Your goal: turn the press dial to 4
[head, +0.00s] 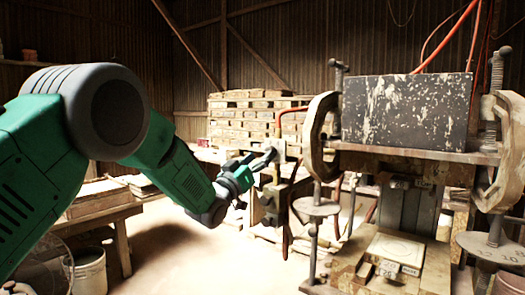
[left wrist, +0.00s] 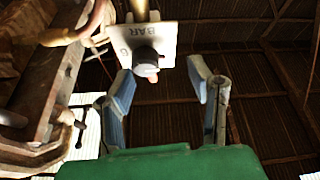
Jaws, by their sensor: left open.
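In the left wrist view a dark round knob (left wrist: 146,60) sits on a pale plate (left wrist: 168,36) marked "BAR"; a pointer setting cannot be read. I take it for the press dial. My left gripper (head: 268,158) reaches toward the press's left side in the head view. In the left wrist view its two fingers (left wrist: 160,76) are apart, with the knob between and beyond them, and nothing held. Contact with the knob is not visible. The press (head: 405,160) stands at the right, with a scuffed dark block (head: 405,110) on top. My right gripper is not in view.
A disc with numbers (head: 495,248) is at the lower right, and another round disc (head: 316,207) is on the press's left. Stacked tiles or boards (head: 245,120) stand behind. A wooden bench (head: 100,208) and a bucket (head: 90,270) are at the lower left. Floor between is open.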

